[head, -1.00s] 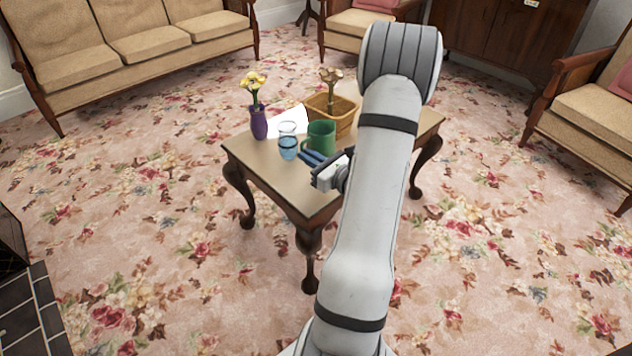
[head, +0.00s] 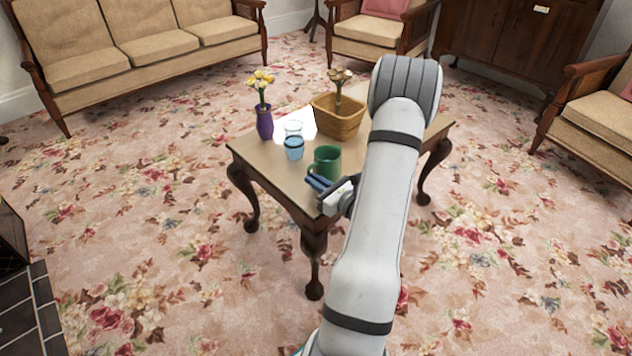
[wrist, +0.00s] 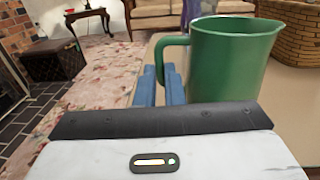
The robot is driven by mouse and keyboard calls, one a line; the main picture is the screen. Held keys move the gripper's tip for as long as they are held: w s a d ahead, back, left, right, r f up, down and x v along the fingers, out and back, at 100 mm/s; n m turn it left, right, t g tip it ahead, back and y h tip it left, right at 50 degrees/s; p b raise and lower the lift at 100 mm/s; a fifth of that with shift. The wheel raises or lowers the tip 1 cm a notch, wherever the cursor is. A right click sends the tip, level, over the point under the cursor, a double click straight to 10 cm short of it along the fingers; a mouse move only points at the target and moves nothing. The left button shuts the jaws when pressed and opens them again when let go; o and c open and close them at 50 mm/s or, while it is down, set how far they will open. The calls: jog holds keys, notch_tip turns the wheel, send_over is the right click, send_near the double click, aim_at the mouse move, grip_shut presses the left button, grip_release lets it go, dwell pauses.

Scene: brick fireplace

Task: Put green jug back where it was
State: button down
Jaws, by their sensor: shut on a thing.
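The green jug (head: 327,163) is over the near part of the wooden table (head: 262,166) in the head view, upright. In the wrist view the jug (wrist: 238,60) is large and close, with its handle on the left side. My gripper (head: 318,183) has its blue fingers at the handle, and they are shut on it; they also show in the wrist view (wrist: 161,88). The jug's base is hidden behind my gripper in the wrist view, so I cannot tell whether it touches the tabletop.
A blue cup (head: 294,148) and a clear glass (head: 293,130) stand left of the jug. A purple vase (head: 264,122) with yellow flowers is farther left. A wicker basket (head: 337,120) stands behind the jug, beside a white sheet (head: 302,117). Bare tabletop lies at the left front.

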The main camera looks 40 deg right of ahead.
jog(key=c, duration=1.5)
grip_release()
jog(key=shift+c, duration=0.2)
